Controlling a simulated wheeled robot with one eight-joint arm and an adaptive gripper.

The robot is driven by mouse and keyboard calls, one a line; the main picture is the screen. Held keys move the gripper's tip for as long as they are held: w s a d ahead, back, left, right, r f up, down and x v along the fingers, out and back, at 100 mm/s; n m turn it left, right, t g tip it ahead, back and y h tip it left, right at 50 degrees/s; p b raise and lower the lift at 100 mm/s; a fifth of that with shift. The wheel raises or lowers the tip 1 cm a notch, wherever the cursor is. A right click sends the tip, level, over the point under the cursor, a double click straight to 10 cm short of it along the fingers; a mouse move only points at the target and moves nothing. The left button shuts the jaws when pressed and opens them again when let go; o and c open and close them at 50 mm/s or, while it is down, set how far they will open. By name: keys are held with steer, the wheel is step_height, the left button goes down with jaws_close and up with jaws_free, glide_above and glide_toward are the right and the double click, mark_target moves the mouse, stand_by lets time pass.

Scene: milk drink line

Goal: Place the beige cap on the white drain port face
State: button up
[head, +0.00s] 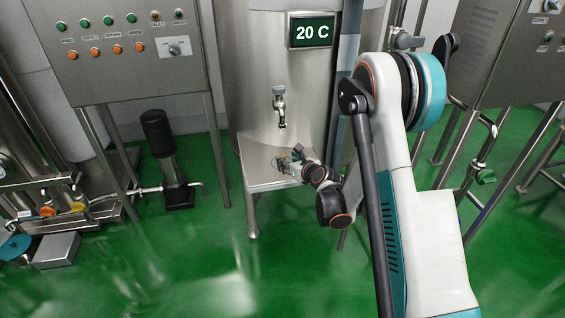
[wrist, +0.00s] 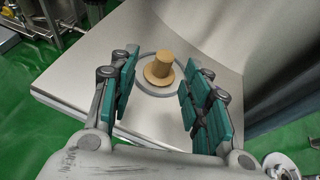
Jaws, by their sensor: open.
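My gripper (wrist: 155,97) is open, with a teal-padded finger on either side of the view, and the cap appears between and beyond the fingertips, with no visible contact. In the head view my gripper (head: 290,160) is low over the shelf in front of the tank, and I cannot make out the cap there. I cannot identify the white drain port face in either view.
A tap (head: 280,106) sticks out of the steel tank (head: 252,75) above the shelf. A black pump (head: 160,150) stands on the green floor to the left. A round metal fitting (wrist: 280,166) is cut off at the wrist view's lower right.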

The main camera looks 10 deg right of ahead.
mark_target(284, 157)
steer(key=x, duration=0.1)
steer(key=b+x, duration=0.1)
steer(key=x, duration=0.1)
steer(key=b+x, duration=0.1)
steer(key=shift+w+d+f, duration=0.15)
steer(key=shift+w+d, duration=0.05)
steer(key=shift+w, duration=0.5)
steer(key=shift+c, duration=0.3)
jaws_close()
